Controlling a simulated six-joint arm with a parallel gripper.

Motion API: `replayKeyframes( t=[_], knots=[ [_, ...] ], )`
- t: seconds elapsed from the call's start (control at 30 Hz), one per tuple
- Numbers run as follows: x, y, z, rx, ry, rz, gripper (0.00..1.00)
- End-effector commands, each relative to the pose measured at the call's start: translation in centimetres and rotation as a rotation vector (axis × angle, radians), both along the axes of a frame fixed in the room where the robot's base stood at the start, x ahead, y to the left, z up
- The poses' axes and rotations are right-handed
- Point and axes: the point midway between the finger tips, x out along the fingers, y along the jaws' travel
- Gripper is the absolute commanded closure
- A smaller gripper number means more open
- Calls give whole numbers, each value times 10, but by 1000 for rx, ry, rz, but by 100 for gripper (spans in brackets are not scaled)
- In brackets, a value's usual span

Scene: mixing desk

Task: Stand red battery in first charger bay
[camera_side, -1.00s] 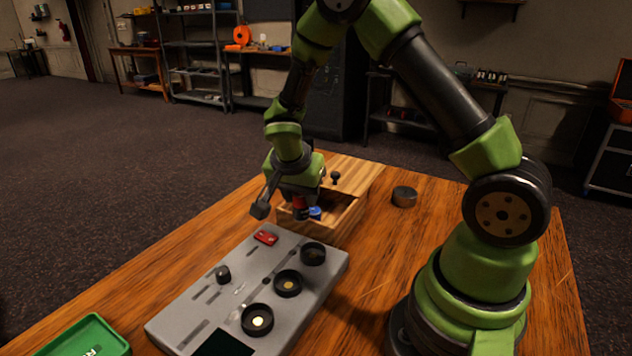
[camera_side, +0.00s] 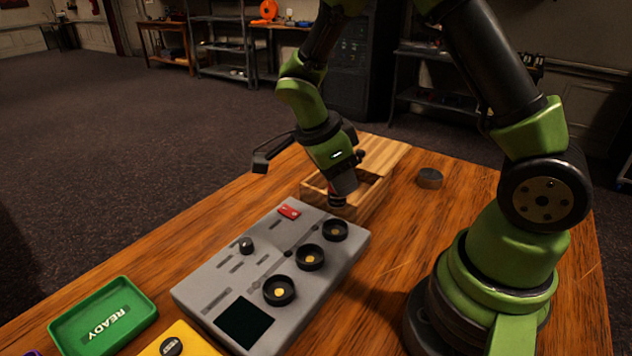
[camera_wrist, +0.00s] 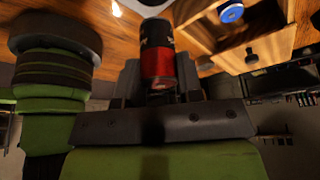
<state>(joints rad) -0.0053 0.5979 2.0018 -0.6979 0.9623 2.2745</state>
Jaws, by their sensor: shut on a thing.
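My gripper (camera_side: 341,190) is shut on the red battery (camera_wrist: 158,62), a cylinder with a red band and a dark section, seen between the fingers in the wrist view. In the side view the gripper hangs near the front of the open wooden drawer box, behind the charger's far end; the battery is hard to make out there. The grey charger (camera_side: 225,272) has three round black bays in a row: a near one (camera_side: 279,290), a middle one (camera_side: 310,257) and a far one (camera_side: 335,230). All three look empty, with pale centres.
The wooden drawer box (camera_side: 372,199) is open; a blue-topped battery (camera_wrist: 230,12) lies inside it. A dark round tin (camera_side: 430,178) stands to its right. The charger carries a red switch (camera_side: 289,211) and a black knob (camera_side: 246,245). A green READY tray (camera_side: 75,332) and a yellow tray (camera_side: 200,348) are in front.

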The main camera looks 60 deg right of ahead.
Motion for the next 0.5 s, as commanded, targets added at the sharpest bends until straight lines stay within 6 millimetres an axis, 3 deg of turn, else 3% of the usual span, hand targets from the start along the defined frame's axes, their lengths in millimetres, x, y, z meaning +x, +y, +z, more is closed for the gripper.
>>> replayKeyframes(
  t=[0.5],
  knots=[
    [0, 0, -48, 1, 3, 2, 93]
  ],
)
